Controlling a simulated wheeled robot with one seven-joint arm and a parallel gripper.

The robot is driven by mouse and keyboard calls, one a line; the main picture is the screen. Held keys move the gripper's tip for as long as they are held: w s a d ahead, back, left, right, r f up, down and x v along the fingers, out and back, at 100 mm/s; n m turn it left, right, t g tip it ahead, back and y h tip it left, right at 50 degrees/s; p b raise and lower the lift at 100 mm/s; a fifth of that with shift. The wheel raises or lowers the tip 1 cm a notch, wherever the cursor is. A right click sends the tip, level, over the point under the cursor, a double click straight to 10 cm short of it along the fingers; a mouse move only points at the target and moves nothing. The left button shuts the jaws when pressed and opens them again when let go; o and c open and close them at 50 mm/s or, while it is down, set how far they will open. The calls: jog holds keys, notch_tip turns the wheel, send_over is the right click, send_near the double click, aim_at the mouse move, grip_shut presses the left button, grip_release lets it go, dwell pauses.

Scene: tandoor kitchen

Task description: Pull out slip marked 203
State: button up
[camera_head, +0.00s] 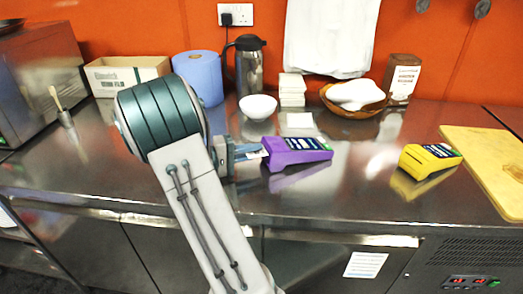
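A purple card terminal (298,151) lies on the steel counter near the middle of the view. A small whitish strip (255,153), perhaps a paper slip, shows at its left end, beside my gripper. My gripper (256,156) is at that left end, close to the terminal, partly hidden behind my arm. Whether its fingers are shut on the strip is too small to tell. A yellow card terminal (430,158) lies farther right, and I see no slip on it clearly. No number 203 is readable.
A white bowl (258,107), a stack of white napkins (292,90) and a brown basket (356,108) with white cloth stand behind. A blue paper roll (199,77) and a flask (250,65) are at the back. A wooden board (484,160) lies right. The front counter is clear.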

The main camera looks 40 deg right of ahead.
grip_shut()
jog(key=shift+a, duration=0.1)
jog(key=shift+v, duration=2.7)
jog(key=shift+w+a+r+p, duration=0.15)
jog(key=shift+a+r+p, duration=0.15)
jog(key=shift+r+p, duration=0.4)
jog(key=shift+w+a+r+p, duration=0.1)
jog(key=shift+a+r+p, duration=0.25)
jog(key=shift+r, duration=0.65)
jog(key=shift+w+a+r+p, duration=0.15)
jog(key=shift+a+r+p, duration=0.1)
jog(key=shift+r+p, duration=0.5)
jog(key=shift+r, duration=0.15)
